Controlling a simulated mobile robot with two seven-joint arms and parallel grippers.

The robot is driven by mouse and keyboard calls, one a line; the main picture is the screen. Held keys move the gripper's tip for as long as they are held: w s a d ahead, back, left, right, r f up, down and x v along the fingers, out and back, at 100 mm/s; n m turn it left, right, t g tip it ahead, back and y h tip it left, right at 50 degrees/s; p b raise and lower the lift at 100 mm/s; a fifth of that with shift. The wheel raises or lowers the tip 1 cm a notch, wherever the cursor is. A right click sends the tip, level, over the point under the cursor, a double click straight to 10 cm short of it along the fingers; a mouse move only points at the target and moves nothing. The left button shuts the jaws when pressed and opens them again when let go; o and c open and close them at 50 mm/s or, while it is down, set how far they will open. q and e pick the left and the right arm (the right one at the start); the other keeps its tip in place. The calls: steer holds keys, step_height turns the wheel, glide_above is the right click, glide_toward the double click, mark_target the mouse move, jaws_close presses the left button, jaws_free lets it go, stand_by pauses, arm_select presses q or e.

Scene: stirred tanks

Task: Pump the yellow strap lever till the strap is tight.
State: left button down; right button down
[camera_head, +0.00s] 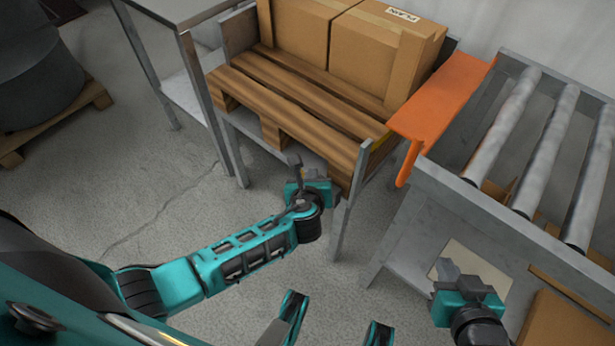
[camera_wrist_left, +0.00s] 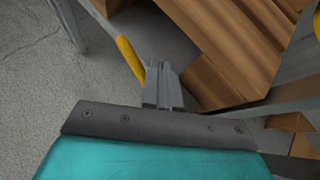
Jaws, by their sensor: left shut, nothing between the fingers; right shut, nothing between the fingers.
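The yellow lever (camera_wrist_left: 130,60) shows in the left wrist view as a slanted bar just left of my left fingers. Its lower end comes close to the fingers; I cannot tell whether they touch. In the head view the lever cannot be made out. My left gripper (camera_head: 299,170) is shut and empty in front of the wooden pallet (camera_head: 300,98); its closed fingers also show in the left wrist view (camera_wrist_left: 163,82). My right gripper (camera_head: 460,275) is shut and empty at the lower right. The strap is not clearly visible.
Cardboard boxes (camera_head: 375,55) stand on the pallet, which rests on a grey metal stand (camera_head: 345,205). An orange plate (camera_head: 440,100) bridges to a roller conveyor (camera_head: 450,195) at right. A grey table (camera_head: 165,15) stands behind left.

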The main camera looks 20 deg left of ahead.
arm_select(q)
steer(key=shift+f, duration=0.1)
stand_by(0.4)
steer(key=shift+w+a+f, duration=0.1)
steer(key=shift+a+f, duration=0.1)
steer(key=shift+f, duration=0.05)
steer(key=shift+a+f, duration=0.1)
steer(key=shift+f, duration=0.05)
stand_by(0.4)
steer(key=shift+w+a+f+b, duration=0.15)
steer(key=shift+a+f+b, duration=0.4)
steer(key=shift+f, duration=0.25)
steer(key=shift+w+a+f+b, duration=0.1)
steer(key=shift+a+f+b, duration=0.3)
steer(key=shift+f+b, duration=0.3)
steer(key=shift+w+a+f+b, duration=0.15)
steer(key=shift+a+f+b, duration=0.35)
steer(key=shift+f, duration=0.35)
stand_by(2.0)
steer(key=shift+d+r, duration=0.1)
steer(key=s+d+r+p, duration=0.1)
steer(key=d+r+p, duration=0.2)
steer(key=r+p, duration=0.2)
steer(key=shift+d+r+p, duration=0.2)
steer(key=shift+p, duration=0.3)
stand_by(0.5)
steer(key=shift+r, duration=0.1)
